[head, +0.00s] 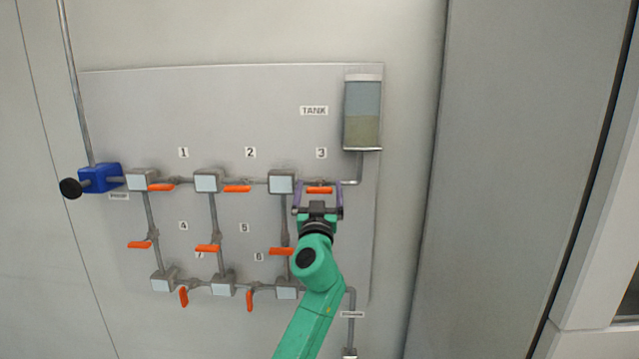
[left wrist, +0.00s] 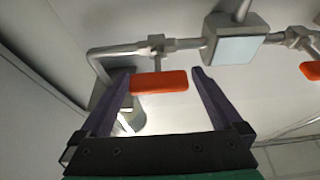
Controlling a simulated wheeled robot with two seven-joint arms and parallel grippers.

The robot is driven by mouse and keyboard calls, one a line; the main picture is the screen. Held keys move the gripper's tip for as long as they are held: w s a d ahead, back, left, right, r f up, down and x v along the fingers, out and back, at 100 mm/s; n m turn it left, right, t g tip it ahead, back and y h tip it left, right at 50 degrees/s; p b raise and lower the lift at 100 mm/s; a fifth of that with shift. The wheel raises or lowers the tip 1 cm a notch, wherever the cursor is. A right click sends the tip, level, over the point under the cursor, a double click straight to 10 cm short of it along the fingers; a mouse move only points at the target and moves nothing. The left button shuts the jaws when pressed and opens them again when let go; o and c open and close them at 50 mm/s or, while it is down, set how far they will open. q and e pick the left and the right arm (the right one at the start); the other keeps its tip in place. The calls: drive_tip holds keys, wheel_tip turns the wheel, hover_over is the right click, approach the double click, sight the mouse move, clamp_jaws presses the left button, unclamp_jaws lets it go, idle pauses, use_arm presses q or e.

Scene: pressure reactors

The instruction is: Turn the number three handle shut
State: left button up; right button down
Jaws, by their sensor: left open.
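The number three handle (head: 319,190) is an orange lever on the pipe below the label "3" (head: 321,153), lying level along the pipe. In the left wrist view the handle (left wrist: 159,82) lies crosswise between the fingertips of my left gripper (left wrist: 163,76). My left gripper (head: 318,185) has its purple fingers apart, one on each side of the handle. The left finger in the wrist view is close to the handle's end; I cannot tell whether it touches. My right gripper is not in view.
The grey panel (head: 120,100) carries several other orange handles, such as number two (head: 237,189), close to the left. The tank (head: 362,115) stands above right with its pipe beside the handle. A blue pump (head: 100,178) is at far left. The wall right of the panel is clear.

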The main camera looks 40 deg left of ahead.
use_arm(q)
drive_tip(key=c, duration=1.2)
drive_tip(key=shift+m, duration=0.5)
drive_tip(key=m+h+p, duration=0.1)
drive_tip(key=m, duration=0.1)
drive_tip(key=m+t+h+p, duration=0.1)
drive_tip(key=m, duration=0.1)
drive_tip(key=shift+w+d+r+h, duration=0.1)
drive_tip(key=shift+r+h, duration=0.05)
drive_tip(key=shift+h, duration=0.15)
drive_tip(key=m+h+p, duration=0.2)
drive_tip(key=m+p, duration=0.1)
drive_tip(key=m, duration=0.1)
drive_tip(key=m+h+p, duration=0.1)
drive_tip(key=m+p, duration=0.3)
drive_tip(key=m+h+p, duration=0.2)
drive_tip(key=m+p, duration=0.2)
drive_tip(key=shift+w+d+m+h, duration=0.1)
drive_tip(key=shift+m+h, duration=0.2)
drive_tip(key=shift+m, duration=0.1)
drive_tip(key=m+p, duration=0.2)
drive_tip(key=shift+f+m+g+h, duration=0.25)
drive_tip(key=shift+m+g+h, duration=0.05)
drive_tip(key=shift+g, duration=0.1)
drive_tip(key=shift+f+m+g, duration=0.2)
drive_tip(key=shift+m+g, duration=0.2)
drive_tip(key=shift+m, duration=0.6)
drive_tip(key=o, duration=1.2)
